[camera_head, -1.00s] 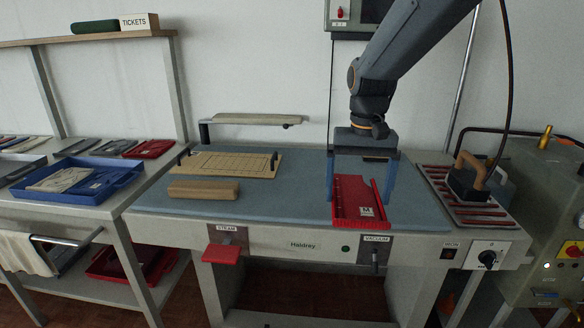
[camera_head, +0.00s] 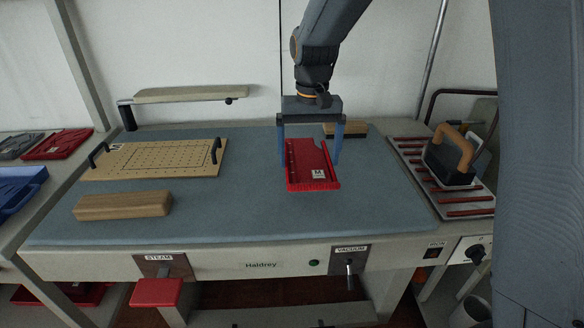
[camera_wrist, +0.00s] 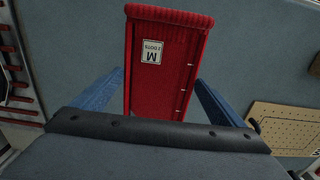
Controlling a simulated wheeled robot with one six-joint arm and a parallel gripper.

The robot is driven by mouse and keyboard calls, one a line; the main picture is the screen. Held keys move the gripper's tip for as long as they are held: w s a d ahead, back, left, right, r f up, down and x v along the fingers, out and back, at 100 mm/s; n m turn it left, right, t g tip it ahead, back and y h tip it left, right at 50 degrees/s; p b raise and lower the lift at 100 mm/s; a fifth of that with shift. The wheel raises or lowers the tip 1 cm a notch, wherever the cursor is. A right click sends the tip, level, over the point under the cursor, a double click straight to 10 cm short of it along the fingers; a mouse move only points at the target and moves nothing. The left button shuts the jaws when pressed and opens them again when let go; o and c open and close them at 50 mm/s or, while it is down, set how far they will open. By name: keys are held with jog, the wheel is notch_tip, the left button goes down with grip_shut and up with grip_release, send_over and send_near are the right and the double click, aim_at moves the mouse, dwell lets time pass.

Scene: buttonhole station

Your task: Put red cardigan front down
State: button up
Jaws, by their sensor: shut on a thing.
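The red cardigan front (camera_head: 309,172) is a flat red knit panel with a ribbed end and a white tag marked M. My gripper (camera_head: 310,156) is shut on it, with one blue finger along each long side. In the wrist view the red cardigan front (camera_wrist: 168,76) runs out from between the fingers, ribbed edge at the top. The panel is level, over the blue-grey top of the pressing table (camera_head: 235,215), right of centre. I cannot tell whether it touches the surface.
A perforated board (camera_head: 155,158) with black handles and a wooden block (camera_head: 123,205) lie on the left. Another wooden piece (camera_head: 346,131) lies behind my gripper. An iron (camera_head: 450,158) stands on a red-barred rest at the right. The middle of the table is clear.

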aim_at(309, 165)
jog(key=shift+f+p, duration=0.4)
jog(key=shift+f, duration=2.4)
jog(key=shift+f, duration=0.1)
jog(key=o, duration=0.7)
jog(key=shift+o, duration=0.2)
notch_tip(309, 165, up, 12)
jog(key=shift+r+b, duration=0.15)
jog(key=shift+b, duration=0.8)
